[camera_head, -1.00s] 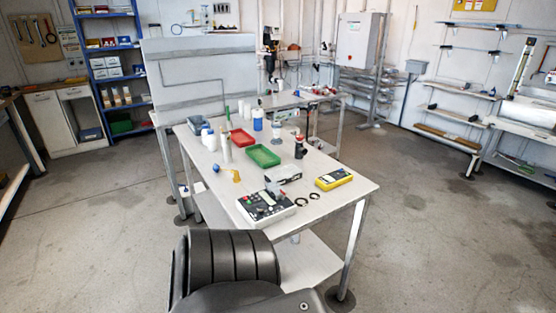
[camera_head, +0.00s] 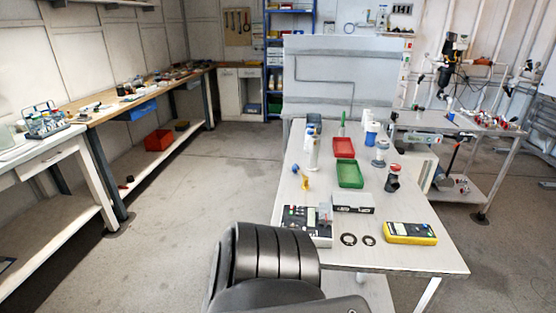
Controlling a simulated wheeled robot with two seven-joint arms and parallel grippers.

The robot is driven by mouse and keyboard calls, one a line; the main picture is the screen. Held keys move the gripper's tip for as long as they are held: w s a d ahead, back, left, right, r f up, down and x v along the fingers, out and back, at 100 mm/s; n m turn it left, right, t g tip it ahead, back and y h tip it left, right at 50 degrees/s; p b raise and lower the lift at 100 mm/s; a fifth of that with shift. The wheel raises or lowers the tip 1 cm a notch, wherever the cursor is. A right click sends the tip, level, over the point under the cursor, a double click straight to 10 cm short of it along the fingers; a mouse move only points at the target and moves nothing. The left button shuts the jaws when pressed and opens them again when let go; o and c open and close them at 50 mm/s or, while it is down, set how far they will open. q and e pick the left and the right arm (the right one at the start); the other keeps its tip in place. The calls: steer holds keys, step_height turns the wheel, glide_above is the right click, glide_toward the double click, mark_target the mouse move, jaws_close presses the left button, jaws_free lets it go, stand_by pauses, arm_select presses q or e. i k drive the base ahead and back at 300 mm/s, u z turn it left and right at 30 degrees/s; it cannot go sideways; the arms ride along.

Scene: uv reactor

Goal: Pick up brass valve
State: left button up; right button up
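A small brass-yellow piece (camera_head: 305,183), which looks like the brass valve, is on the left side of the white table (camera_head: 287,197). A small blue part (camera_head: 295,169) shows just to its upper left; I cannot tell if the two are joined. Neither of my grippers is in view.
The table also holds a green tray (camera_head: 350,174), a red tray (camera_head: 344,148), white bottles, a control box (camera_head: 307,223), a yellow meter (camera_head: 410,233) and two black rings. A long bench (camera_head: 95,118) runs along the left wall. The floor (camera_head: 190,220) between is clear.

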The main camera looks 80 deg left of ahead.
mark_target(305, 186)
steer(key=u, duration=1)
steer(key=i, duration=0.85)
steer(key=u, duration=0.85)
